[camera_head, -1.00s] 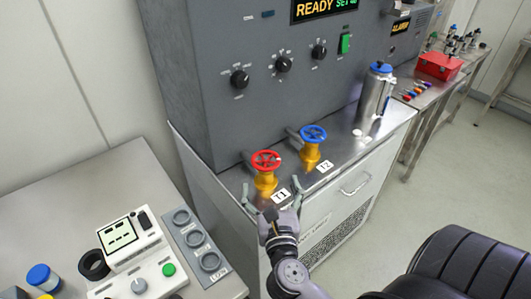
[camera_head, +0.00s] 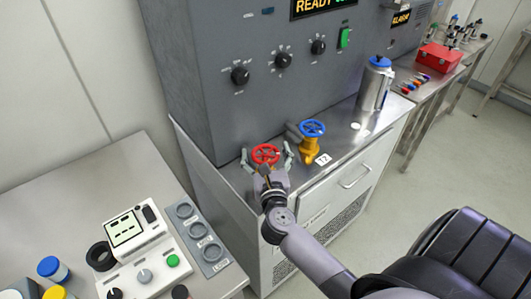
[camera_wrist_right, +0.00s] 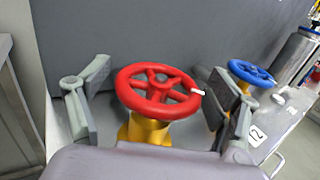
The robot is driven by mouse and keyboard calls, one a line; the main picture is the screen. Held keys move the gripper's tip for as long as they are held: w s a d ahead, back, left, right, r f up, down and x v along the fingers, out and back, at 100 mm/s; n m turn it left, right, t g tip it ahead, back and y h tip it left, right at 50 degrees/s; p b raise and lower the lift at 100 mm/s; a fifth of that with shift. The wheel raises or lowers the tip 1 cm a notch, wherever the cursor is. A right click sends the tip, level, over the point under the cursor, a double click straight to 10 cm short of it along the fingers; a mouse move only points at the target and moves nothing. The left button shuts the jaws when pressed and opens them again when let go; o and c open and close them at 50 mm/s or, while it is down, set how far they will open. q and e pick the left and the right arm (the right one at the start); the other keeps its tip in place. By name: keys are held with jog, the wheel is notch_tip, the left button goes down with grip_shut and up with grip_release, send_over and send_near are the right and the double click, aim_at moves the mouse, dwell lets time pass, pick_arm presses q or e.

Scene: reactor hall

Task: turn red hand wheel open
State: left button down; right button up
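The red hand wheel (camera_head: 265,154) sits on a yellow valve body on the steel counter, in front of the grey panel. It also shows in the right wrist view (camera_wrist_right: 158,90), with a white mark on its right rim. My right gripper (camera_head: 267,158) is open, with one finger on each side of the red wheel. In the right wrist view the left finger stands clear of the rim. The right finger is close to the rim; I cannot tell whether it touches. The yellow body is mostly hidden behind my gripper in the head view. My left gripper is not in view.
A blue hand wheel (camera_head: 312,128) on a yellow valve stands just right, beside a label (camera_head: 322,160). A silver flask (camera_head: 376,84) is farther right. The grey panel (camera_head: 215,110) rises close behind. A control box (camera_head: 135,240) lies on the left table.

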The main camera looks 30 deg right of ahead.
jog(key=c, duration=1)
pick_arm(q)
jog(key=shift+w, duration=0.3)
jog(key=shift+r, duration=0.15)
pick_arm(e)
jog(key=shift+y, duration=0.3)
